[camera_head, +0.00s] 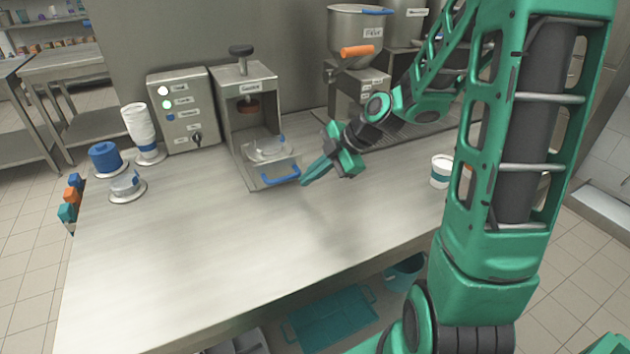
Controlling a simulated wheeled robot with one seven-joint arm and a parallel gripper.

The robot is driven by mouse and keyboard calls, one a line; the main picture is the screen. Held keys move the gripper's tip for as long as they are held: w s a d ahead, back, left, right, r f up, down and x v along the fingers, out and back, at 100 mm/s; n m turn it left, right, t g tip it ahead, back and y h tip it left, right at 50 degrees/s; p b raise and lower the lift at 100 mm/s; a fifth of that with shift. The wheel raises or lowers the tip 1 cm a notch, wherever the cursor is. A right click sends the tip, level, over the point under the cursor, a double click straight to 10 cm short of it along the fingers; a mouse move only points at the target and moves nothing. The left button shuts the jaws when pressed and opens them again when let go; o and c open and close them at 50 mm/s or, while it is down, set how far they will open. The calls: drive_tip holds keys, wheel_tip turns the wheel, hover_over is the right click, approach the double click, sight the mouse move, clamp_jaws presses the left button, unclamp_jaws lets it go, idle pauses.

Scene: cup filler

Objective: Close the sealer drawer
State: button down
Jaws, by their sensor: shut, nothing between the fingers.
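The sealer (240,90) is a grey metal frame with a black knob on top, standing at the back of the counter. Its drawer (254,182) sits low at the front, with a blue handle (280,177) along the front edge. A clear, cup-like piece (268,150) sits in the drawer area. The drawer appears to stick out a little from the frame. My gripper (305,183) is shut and empty, its green fingers pointing down and left. The fingertips are close to the right end of the blue handle; I cannot tell whether they touch it.
A control box (183,108) with lit buttons, a white cup stack (140,127) and a blue stack (104,157) stand left of the sealer. A hopper machine (357,60) stands behind my arm. A white cup (441,171) stands at right. The front counter (190,260) is clear.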

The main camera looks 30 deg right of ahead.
drive_tip(key=shift+w, duration=0.35)
